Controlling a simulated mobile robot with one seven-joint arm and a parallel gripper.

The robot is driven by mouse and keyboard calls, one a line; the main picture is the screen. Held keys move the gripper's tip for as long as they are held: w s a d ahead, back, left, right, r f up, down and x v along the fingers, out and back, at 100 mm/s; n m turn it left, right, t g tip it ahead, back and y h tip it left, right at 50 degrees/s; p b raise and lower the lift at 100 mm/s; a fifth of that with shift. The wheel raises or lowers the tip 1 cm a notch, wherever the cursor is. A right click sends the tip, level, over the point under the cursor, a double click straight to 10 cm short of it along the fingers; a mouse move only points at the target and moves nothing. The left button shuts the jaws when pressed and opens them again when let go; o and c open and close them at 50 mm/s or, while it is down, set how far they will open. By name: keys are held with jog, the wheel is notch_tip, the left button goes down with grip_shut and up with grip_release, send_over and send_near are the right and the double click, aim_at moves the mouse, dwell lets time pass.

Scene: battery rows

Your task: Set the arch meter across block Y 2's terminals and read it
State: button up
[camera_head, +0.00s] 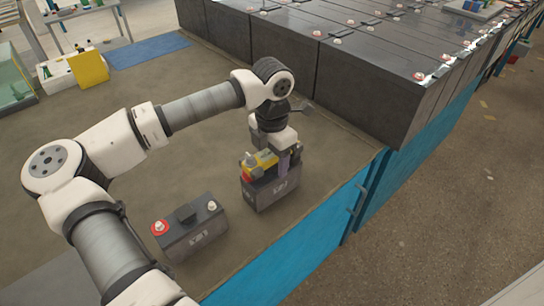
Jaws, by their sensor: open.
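Two dark battery blocks stand apart on the brown surface in the camera_head view. The left block (190,236) has a red-ringed terminal at its left end, a pale terminal at its right end and a dark raised part between. The right block (271,193) stands under my gripper (282,160). A yellow piece (262,161) with dark and reddish parts sits on or just above the right block's top; it looks like the arch meter. My gripper is open, close against the yellow piece. The right block's terminals are mostly hidden, and I cannot read which block is Y 2.
Rows of large dark blocks (372,92) with red and pale terminals fill the upper right. A blue side panel (322,230) edges the surface at the right. The middle left surface is clear.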

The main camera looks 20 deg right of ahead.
notch_tip(320, 180, up, 14)
jog(key=b, duration=0.1)
dwell(0.5)
jog(key=shift+s+f, duration=0.1)
jog(key=shift+f, duration=0.05)
